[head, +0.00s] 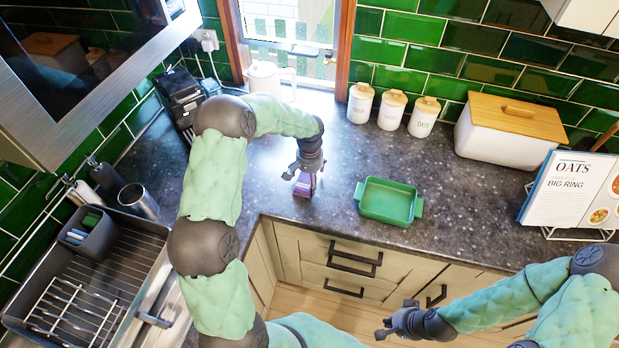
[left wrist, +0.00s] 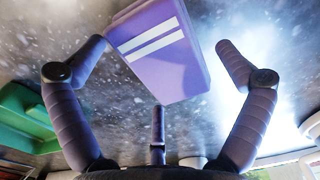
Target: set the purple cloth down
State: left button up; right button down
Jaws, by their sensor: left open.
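The purple cloth (head: 303,189), a folded block with white stripes, rests on the dark speckled counter (head: 335,230) near its inner corner. It also shows in the left wrist view (left wrist: 172,70), between and beyond the spread fingers. My left gripper (head: 303,172) is open, directly above the cloth, with a visible gap beside it in the wrist view. In the head view the gripper partly hides the cloth. My right gripper (head: 384,333) is low at the bottom, in front of the drawers and away from the cloth; its finger opening is too small to judge.
A green baking dish (head: 372,211) sits right of the cloth. White canisters (head: 392,112), a bread bin (head: 500,142) and a white kettle (head: 268,78) stand along the back. A recipe book (head: 565,190) is at right, a dish rack (head: 85,290) at left. Counter between cloth and dish is clear.

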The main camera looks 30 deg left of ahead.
pick_arm(q)
notch_tip(320, 180, up, 12)
dwell(0.5)
jog(key=shift+f, duration=0.1)
grip_shut()
dwell(0.3)
dwell(0.9)
